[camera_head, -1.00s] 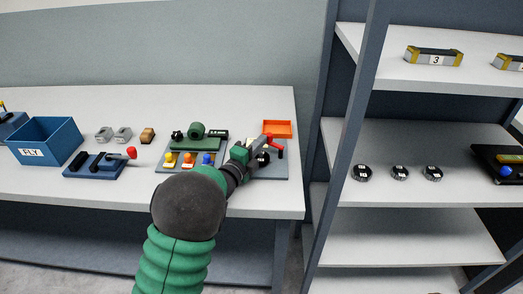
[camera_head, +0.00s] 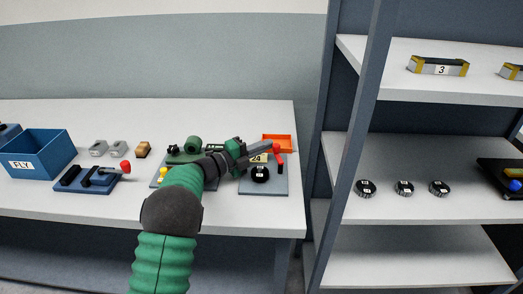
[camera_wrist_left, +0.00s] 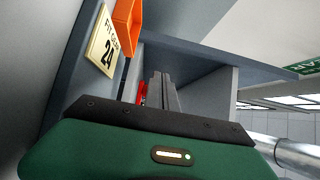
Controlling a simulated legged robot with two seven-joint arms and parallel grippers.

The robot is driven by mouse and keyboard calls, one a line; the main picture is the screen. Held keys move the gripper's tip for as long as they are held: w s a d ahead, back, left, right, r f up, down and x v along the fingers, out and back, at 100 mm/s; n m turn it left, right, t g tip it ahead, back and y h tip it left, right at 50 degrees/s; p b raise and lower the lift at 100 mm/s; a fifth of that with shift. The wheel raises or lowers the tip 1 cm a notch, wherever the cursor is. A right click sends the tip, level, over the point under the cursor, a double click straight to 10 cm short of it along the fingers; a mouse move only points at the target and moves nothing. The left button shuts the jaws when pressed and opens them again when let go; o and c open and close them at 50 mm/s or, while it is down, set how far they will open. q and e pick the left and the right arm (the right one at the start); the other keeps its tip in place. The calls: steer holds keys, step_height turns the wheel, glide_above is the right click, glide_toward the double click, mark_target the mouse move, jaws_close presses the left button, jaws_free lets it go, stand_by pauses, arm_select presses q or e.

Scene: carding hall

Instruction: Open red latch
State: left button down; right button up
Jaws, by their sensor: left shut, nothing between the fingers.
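The red latch (camera_head: 278,154) stands at the right side of a grey plate (camera_head: 262,188) on the bench. My left gripper (camera_head: 270,146) reaches in from the left, over the plate's far part, with its fingertips right beside the top of the latch. Its fingers are together and hold nothing. In the left wrist view the closed fingers (camera_wrist_left: 163,92) point away from me and cover part of the red latch (camera_wrist_left: 142,94) just left of them. I cannot tell whether they touch it. My right gripper is not in view.
A yellowish sign marked 24 (camera_head: 259,158) and a black round part (camera_head: 260,174) are on the plate. An orange tray (camera_head: 277,139) lies behind. A blue fixture (camera_head: 86,183) with a red knob and a blue bin (camera_head: 37,155) stand left. A shelf post (camera_head: 345,150) rises right.

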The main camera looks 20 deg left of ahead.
arm_select(q)
steer(key=shift+w+d+f, duration=0.1)
steer(key=shift+w+d, duration=0.15)
steer(key=shift+w, duration=0.25)
stand_by(1.2)
steer(key=v, duration=0.7)
steer(key=shift+s+a+f, duration=0.1)
steer(key=shift+a, duration=0.15)
